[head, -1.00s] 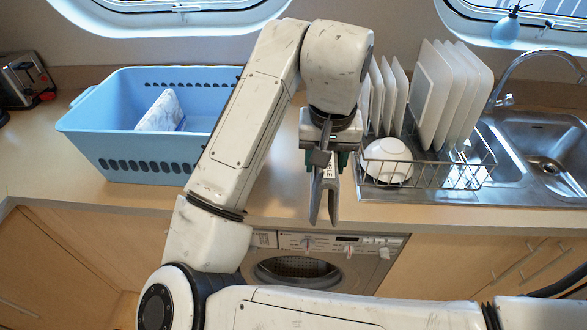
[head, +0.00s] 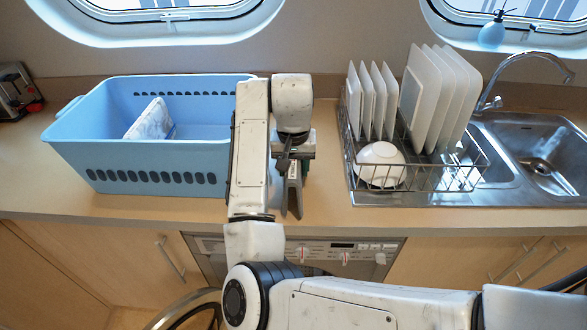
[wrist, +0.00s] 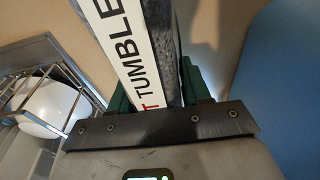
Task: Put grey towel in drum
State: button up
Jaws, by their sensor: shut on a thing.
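My gripper (head: 295,168) is shut on the grey towel (head: 294,198), which hangs down as a narrow folded strip over the counter's front part. In the wrist view, the towel (wrist: 165,45) stands between my green finger pads, with a white label on it reading "T TUMBLE". The washing machine (head: 345,257) is under the counter, below and slightly right of the towel. Its round door (head: 188,312) stands open at the lower left. The drum is mostly hidden by my arm and the frame's bottom edge.
A blue basket (head: 150,155) holding a white patterned packet (head: 150,120) stands just left of my arm. A wire dish rack (head: 420,180) with plates and a white bowl (head: 380,165) is at right, beside the sink (head: 540,165). The counter edge runs above the machine.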

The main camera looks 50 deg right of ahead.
jog(key=shift+f, duration=0.45)
jog(key=o, duration=1.3)
jog(key=shift+f, duration=0.15)
jog(key=r, duration=0.4)
jog(key=a+r, duration=0.1)
jog(key=r, duration=0.3)
jog(key=s+r+p, duration=0.1)
jog(key=r, duration=0.3)
jog(key=shift+a+r, duration=0.1)
jog(key=shift+a, duration=0.1)
